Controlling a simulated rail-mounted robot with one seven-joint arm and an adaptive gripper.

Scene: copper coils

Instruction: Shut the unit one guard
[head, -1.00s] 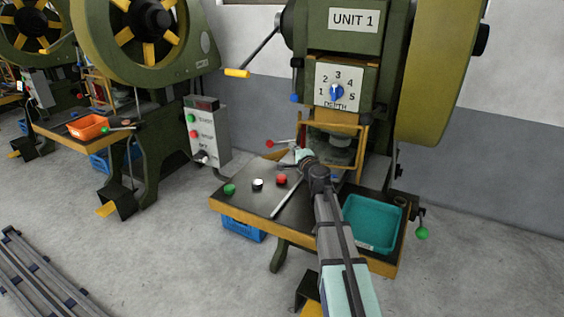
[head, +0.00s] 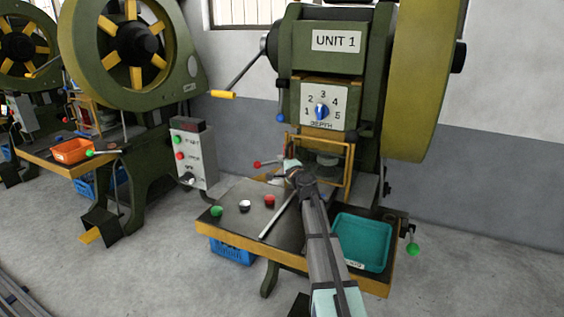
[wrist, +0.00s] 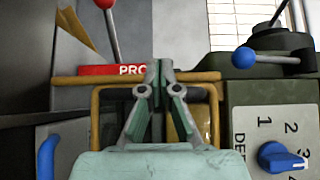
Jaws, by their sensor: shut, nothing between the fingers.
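The unit one guard, a yellow-orange wire frame (head: 349,165), hangs at the front of the press opening below the depth dial. In the wrist view the guard bar (wrist: 108,82) runs across the picture behind my gripper. My gripper (head: 290,164) is at the left side of the guard, with its fingers shut and empty. In the wrist view its fingertips (wrist: 160,68) overlap the bar; I cannot tell whether they touch it. The arm hides part of the guard and opening. How far the guard stands open is unclear.
A red-knobbed lever (head: 258,164) sticks out left of the guard. The press table (head: 240,195) carries several buttons, a rod and a teal tray (head: 362,243). A blue-knobbed handle (wrist: 245,57) and the depth dial (wrist: 282,160) lie close by.

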